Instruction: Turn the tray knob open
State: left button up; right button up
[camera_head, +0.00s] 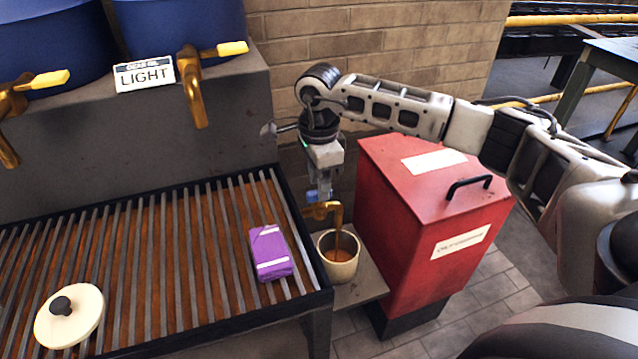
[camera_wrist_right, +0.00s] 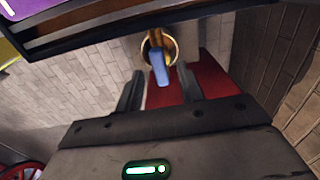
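The tray knob (camera_head: 318,195) is a blue lever on a brass tap (camera_head: 322,211) at the right end of the slatted drip tray (camera_head: 150,222). In the right wrist view the blue knob (camera_wrist_right: 160,68) lies between the fingertips, with gaps on both sides. My right gripper (camera_head: 320,182) points down over the tap with its fingers apart; it also shows in the wrist view (camera_wrist_right: 160,85). A cream cup (camera_head: 339,268) stands under the spout with brown liquid inside. A golden-brown column runs from the spout into the cup. My left gripper is out of view.
A red bin (camera_head: 425,235) with a black handle stands right of the tap. A purple packet (camera_head: 269,252) and a cream lid (camera_head: 69,316) lie on the slats. Blue tanks (camera_head: 185,25) with yellow-handled brass taps (camera_head: 193,85) stand behind. A brick wall backs the arm.

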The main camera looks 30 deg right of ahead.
notch_tip(320, 180, up, 15)
jog(key=shift+f, duration=0.15)
jog(key=shift+s, duration=0.1)
dwell(0.5)
